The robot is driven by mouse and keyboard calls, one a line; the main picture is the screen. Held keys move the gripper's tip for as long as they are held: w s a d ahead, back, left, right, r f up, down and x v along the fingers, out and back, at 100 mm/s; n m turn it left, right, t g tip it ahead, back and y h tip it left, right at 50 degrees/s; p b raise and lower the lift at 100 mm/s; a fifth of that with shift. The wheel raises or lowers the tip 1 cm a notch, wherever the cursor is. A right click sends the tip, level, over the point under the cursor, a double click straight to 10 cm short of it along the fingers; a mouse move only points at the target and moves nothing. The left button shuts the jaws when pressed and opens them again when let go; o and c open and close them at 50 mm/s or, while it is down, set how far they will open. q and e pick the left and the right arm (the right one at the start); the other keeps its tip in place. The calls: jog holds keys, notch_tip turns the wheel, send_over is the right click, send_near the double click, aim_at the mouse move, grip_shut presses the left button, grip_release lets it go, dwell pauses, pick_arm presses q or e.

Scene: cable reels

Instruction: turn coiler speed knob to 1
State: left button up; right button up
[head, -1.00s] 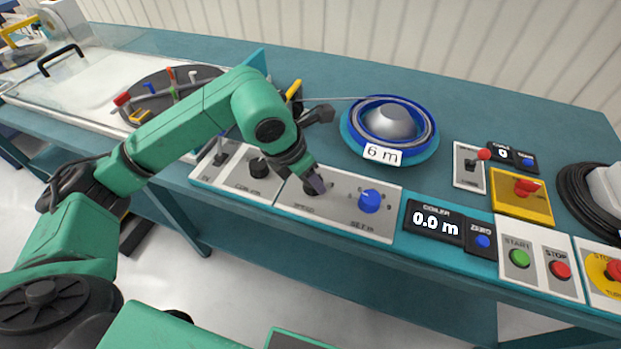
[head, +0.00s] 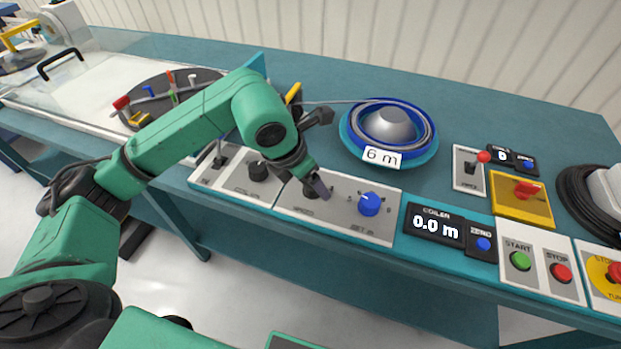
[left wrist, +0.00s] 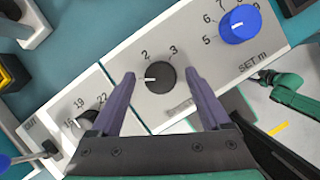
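The speed knob is a round black knob with a white pointer line, on a light panel. In the left wrist view the knob (left wrist: 160,84) lies between my fingers, its pointer toward the left finger; 2 and 3 are printed above it and no 1 can be made out. In the head view the speed knob (head: 309,193) is partly hidden by my left gripper (head: 319,188). In the left wrist view my left gripper (left wrist: 160,74) is open, with a finger on each side of the knob and visible gaps. My right gripper is not in view.
A blue SET m knob (head: 370,203) stands right of the speed knob, and another black knob (head: 258,170) stands left of it. The coiler display (head: 436,223) reads 0.0 m. A blue reel (head: 432,140) marked 6 m sits behind the panel.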

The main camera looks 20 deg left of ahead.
pick_arm(q)
jog(key=v, duration=1.4)
jog(key=shift+r, duration=0.3)
jog(key=shift+s, duration=0.15)
